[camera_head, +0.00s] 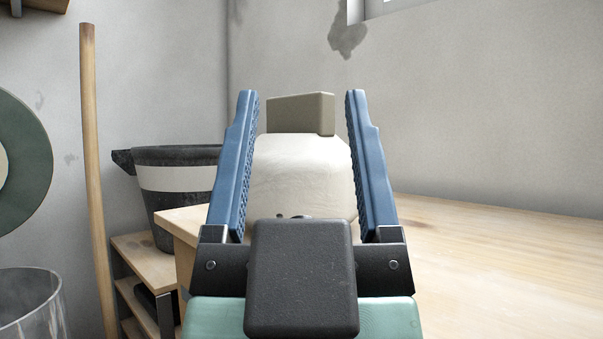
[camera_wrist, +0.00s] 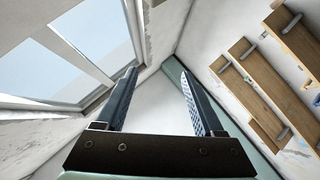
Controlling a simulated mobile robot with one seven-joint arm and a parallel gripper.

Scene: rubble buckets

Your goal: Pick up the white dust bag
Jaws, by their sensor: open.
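The white dust bag (camera_head: 300,170) stands on the wooden tabletop in the head view, seen between the two blue fingers of my gripper (camera_head: 302,95). It is off-white with a grey-beige block-like part (camera_head: 301,113) at its top. My gripper is open, with nothing between its fingertips in the wrist view (camera_wrist: 157,72). The fingers point up in the picture and stand on either side of the bag's outline. I cannot tell how far the bag is from the fingers. The bag's lower part is hidden behind my gripper. I do not make out the bag in the wrist view.
The wooden tabletop (camera_head: 500,245) is clear on the right. A black bucket with a white band (camera_head: 178,180) stands on a wooden shelf at left. A wooden pole (camera_head: 92,150) leans nearby, and a clear container (camera_head: 28,300) is at lower left. Wall shelves (camera_wrist: 265,85) and a window (camera_wrist: 70,50) show.

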